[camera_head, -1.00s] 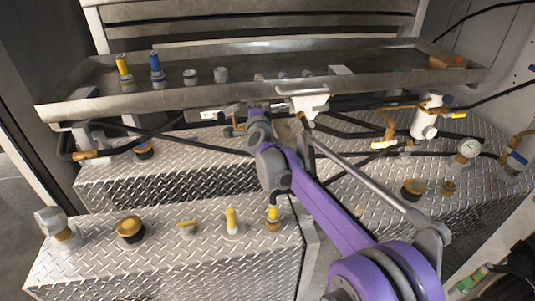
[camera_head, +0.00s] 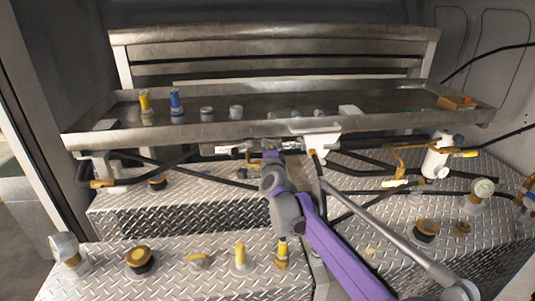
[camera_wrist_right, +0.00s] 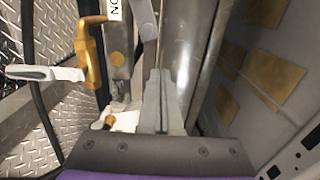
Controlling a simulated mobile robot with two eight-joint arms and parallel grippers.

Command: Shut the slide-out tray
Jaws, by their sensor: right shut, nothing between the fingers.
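The slide-out tray (camera_head: 285,106) is a wide, shallow metal tray across the middle of the head view. It sticks out in front of the slatted metal back, over the diamond-plate boxes. My right gripper (camera_head: 272,151) is at the tray's front lip, near its middle, beside a white bracket (camera_head: 318,140). Contact with the tray cannot be told. In the right wrist view its fingers (camera_wrist_right: 158,98) are together and empty, alongside long metal rails. My left gripper is not in view.
Yellow (camera_head: 145,103) and blue (camera_head: 176,103) handled fittings and several small caps stand in the tray. Black hoses and a white valve body (camera_head: 436,156) lie below and right. Caps and a gauge (camera_head: 484,188) stand on the diamond-plate boxes (camera_head: 190,277).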

